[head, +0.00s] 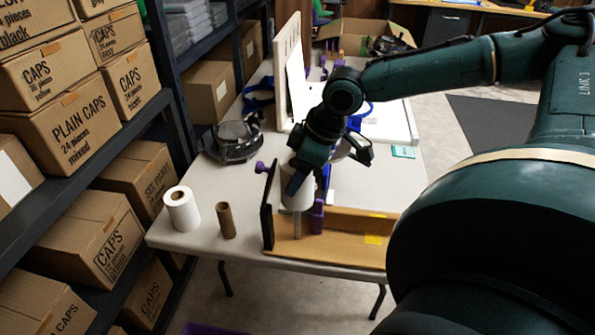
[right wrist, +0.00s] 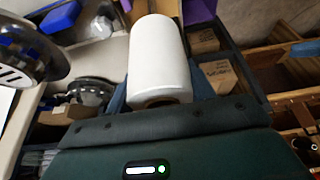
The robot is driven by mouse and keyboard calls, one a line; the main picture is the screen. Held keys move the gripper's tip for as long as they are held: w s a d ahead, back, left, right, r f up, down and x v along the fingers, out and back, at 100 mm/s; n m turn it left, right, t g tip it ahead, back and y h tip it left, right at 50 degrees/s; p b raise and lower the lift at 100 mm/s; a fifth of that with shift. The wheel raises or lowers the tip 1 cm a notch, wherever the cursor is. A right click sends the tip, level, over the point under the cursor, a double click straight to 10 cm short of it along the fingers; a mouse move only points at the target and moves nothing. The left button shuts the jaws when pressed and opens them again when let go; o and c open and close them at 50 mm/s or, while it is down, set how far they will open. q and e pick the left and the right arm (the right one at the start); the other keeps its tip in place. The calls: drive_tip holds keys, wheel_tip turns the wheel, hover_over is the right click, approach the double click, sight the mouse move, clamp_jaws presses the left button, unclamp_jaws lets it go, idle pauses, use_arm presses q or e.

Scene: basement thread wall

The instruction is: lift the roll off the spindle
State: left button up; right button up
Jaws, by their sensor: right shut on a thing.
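A white roll (head: 297,192) is upright above the near end of a wooden stand. My right gripper (head: 303,176) is shut on it from above and hides its top. A thin grey spindle (head: 297,226) shows below the roll's lower end; whether its top is still inside the roll is hidden. In the right wrist view the white roll (right wrist: 158,50) lies between dark fingers, and its cardboard core shows at the near end. My left gripper is not in view.
Another white roll (head: 182,210) and a brown cardboard tube (head: 226,221) stand left on the table (head: 205,252). The wooden stand (head: 335,246) has a black end plate (head: 267,208) and purple parts. A white board (head: 290,75) rises behind. Shelves of boxes line the left.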

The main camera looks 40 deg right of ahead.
drive_tip(key=shift+r, duration=0.45)
wheel_tip(320, 180, up, 4)
drive_tip(key=p, duration=0.4)
